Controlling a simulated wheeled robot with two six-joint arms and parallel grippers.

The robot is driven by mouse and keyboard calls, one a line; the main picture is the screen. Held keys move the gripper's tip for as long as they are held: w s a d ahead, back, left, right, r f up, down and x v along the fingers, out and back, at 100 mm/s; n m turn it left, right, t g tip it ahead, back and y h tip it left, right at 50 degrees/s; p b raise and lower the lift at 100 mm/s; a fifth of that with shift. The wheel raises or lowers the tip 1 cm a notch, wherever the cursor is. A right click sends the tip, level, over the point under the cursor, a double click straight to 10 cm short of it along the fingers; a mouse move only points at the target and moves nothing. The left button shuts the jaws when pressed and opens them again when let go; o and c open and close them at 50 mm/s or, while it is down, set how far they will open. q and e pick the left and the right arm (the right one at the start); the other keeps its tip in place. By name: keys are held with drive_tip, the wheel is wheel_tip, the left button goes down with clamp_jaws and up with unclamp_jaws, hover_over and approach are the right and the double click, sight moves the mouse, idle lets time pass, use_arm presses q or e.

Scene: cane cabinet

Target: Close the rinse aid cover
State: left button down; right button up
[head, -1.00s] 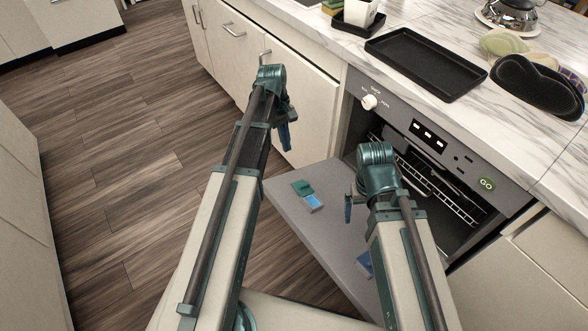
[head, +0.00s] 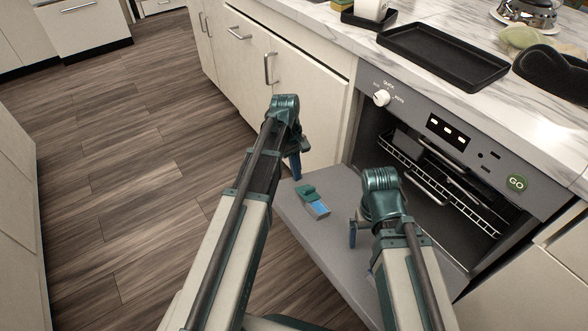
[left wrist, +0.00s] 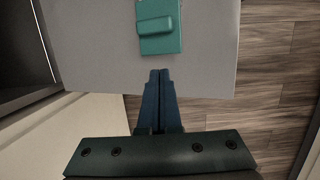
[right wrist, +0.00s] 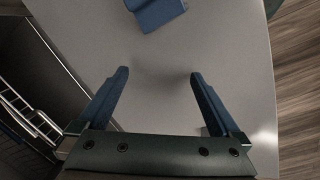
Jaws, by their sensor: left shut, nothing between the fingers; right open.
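The dishwasher door (head: 345,185) is folded down. On it sits a teal cover (head: 306,191) beside a blue patch (head: 319,208); I take the teal piece as the rinse aid cover, standing open. It also shows with a raised ridge in the left wrist view (left wrist: 158,27). My left gripper (head: 297,177) is shut and empty by the door's far-left edge, close to the teal cover but apart from it in the left wrist view. My right gripper (head: 353,240) is open and empty above the door.
The dishwasher front with knob (head: 381,98) and GO button (head: 517,183) stands over the open cavity, where a wire rack (head: 440,185) shows. A cabinet door (head: 300,95) is left of it. A black tray (head: 442,55) lies on the counter. Open floor lies left.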

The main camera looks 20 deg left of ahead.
sight(303, 186)
use_arm(q)
drive_tip(key=shift+s+d+r, duration=0.25)
drive_tip(key=shift+s+d, duration=0.8)
drive_tip(key=shift+d, duration=0.1)
use_arm(e)
drive_tip(key=shift+r, duration=0.25)
use_arm(q)
drive_tip(key=shift+s+d, duration=0.1)
drive_tip(key=shift+d, duration=0.1)
drive_tip(key=s+d, duration=0.4)
drive_tip(key=d, duration=0.1)
drive_tip(key=shift+w, duration=0.1)
drive_tip(key=w+a, duration=0.3)
drive_tip(key=shift+a, duration=0.25)
use_arm(e)
drive_tip(key=shift+w+a, duration=0.1)
drive_tip(key=shift+a, duration=0.45)
use_arm(q)
drive_tip(key=p+v, duration=0.9)
drive_tip(key=shift+r+p, duration=0.4)
drive_tip(key=shift+r, duration=0.05)
use_arm(e)
wheel_tip(303, 186, up, 10)
drive_tip(key=shift+f, duration=0.2)
